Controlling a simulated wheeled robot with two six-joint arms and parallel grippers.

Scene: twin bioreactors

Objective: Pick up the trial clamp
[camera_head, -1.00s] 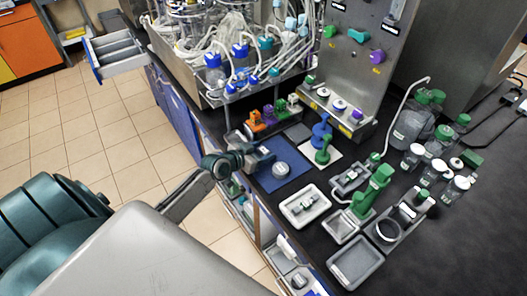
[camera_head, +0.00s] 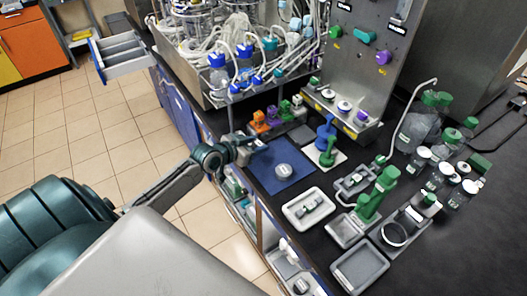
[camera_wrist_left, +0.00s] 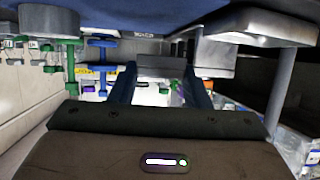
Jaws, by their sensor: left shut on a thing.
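My left gripper (camera_head: 258,143) is over the far left edge of the blue mat (camera_head: 272,183), beside the orange clamp. In the left wrist view, which appears upside down, its two fingers (camera_wrist_left: 165,88) are shut on a dark grey block (camera_wrist_left: 165,66), which I take to be the trial clamp. The block appears apart from the blue mat (camera_wrist_left: 165,18). My right gripper is not in view.
A round grey piece (camera_head: 284,170) rests on the mat. Orange (camera_head: 259,121), purple and green clamps stand in a row behind it. Blue (camera_head: 325,130) and green (camera_head: 327,152) stands are to its right. A white tray (camera_head: 290,209) is in front.

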